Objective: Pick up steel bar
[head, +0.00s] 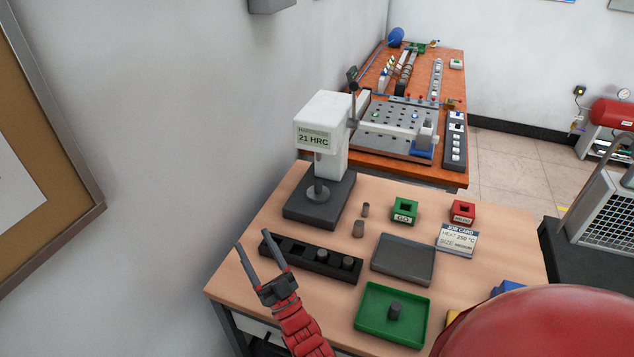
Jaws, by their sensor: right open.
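Several short dark grey cylinders that look like steel bars are on the wooden table. One (395,310) stands in the green tray (364,322) at the front. Others (348,262) sit in the right part of the black slotted rack (300,254). My right gripper (252,241) is open and empty at the table's left edge, by the rack's left end in the picture. My left gripper does not show.
The hardness tester (322,145) reads 21 HRC. A grey tray (403,258), a green box (404,210), a red box (462,212) and a job card (457,239) stand on the table. A wall borders the left side. A big red rounded shape covers the lower right.

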